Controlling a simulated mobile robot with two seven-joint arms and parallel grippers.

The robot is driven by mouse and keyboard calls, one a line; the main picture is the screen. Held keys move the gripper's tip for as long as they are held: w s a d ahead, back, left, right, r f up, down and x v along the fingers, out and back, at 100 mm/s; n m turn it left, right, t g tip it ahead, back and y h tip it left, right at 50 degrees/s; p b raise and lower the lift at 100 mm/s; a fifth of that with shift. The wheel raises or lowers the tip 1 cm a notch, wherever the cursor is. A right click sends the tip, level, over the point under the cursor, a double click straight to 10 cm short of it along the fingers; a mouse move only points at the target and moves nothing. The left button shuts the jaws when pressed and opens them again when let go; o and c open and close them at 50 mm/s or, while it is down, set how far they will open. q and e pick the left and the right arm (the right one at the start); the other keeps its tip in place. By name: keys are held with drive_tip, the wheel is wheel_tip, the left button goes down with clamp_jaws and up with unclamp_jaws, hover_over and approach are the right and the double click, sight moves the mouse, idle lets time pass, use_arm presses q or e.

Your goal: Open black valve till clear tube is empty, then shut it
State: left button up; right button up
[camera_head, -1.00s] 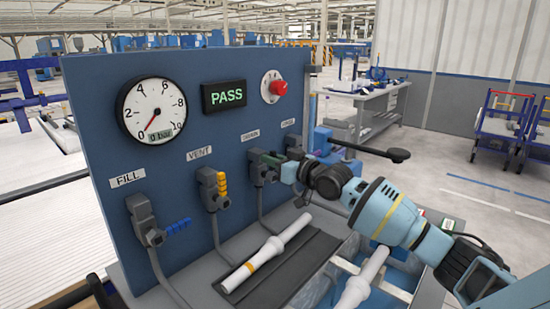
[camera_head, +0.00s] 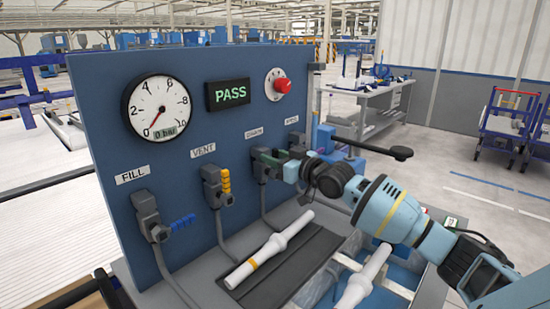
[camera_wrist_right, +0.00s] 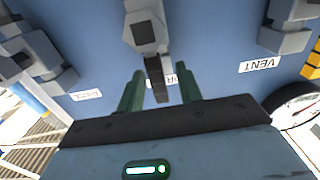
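The black valve handle (camera_wrist_right: 158,80) under the drain label is on a grey valve body (camera_wrist_right: 147,32) in the right wrist view. My right gripper (camera_wrist_right: 160,74) has its green fingers on either side of this handle, with a visible gap at each side, so it is open around it. In the head view my right gripper (camera_head: 268,158) is at the drain valve and hides much of it. No clear tube can be made out for certain. My left gripper is not in view.
The blue panel (camera_head: 100,95) carries a gauge (camera_head: 158,108) at 0 bar, a PASS display (camera_head: 229,94) and a red knob (camera_head: 281,86). The fill valve's blue handle (camera_head: 182,222) and vent valve's yellow handle (camera_head: 226,181) are left. A white pipe (camera_head: 270,250) lies in front.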

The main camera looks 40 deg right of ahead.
drive_tip(key=s, duration=0.7)
drive_tip(key=shift+s+d, duration=0.35)
drive_tip(key=shift+s, duration=0.05)
idle(0.3)
idle(0.6)
